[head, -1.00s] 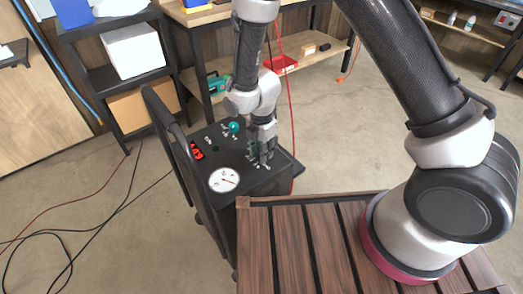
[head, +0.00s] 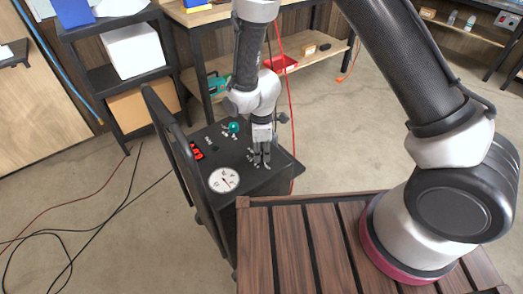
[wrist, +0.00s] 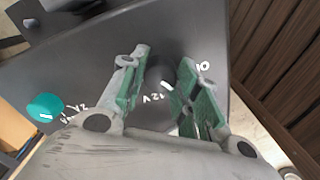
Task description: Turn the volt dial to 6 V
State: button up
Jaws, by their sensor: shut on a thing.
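The volt dial (wrist: 160,72) is a dark round knob on the top panel of a black cart (head: 275,182). In the wrist view it sits between the green-padded fingers of my gripper (wrist: 163,82), which is shut on it. A short white mark shows at its near edge, close to the printed "12 V" (wrist: 153,98). Other scale marks are hidden by the fingers. In the head view my gripper (head: 261,165) points down at the panel's right part, and the dial is hidden.
A teal knob (head: 233,127) stands on the same panel, also in the wrist view (wrist: 45,107). A white round gauge (head: 224,180) and a red display (head: 196,151) are to its lower left. A slatted wooden surface (head: 310,245) lies close in front.

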jog(key=shift+m, duration=0.9)
jog(key=o, duration=1)
jog(key=shift+o, duration=0.2)
notch_tip(320, 180, up, 12)
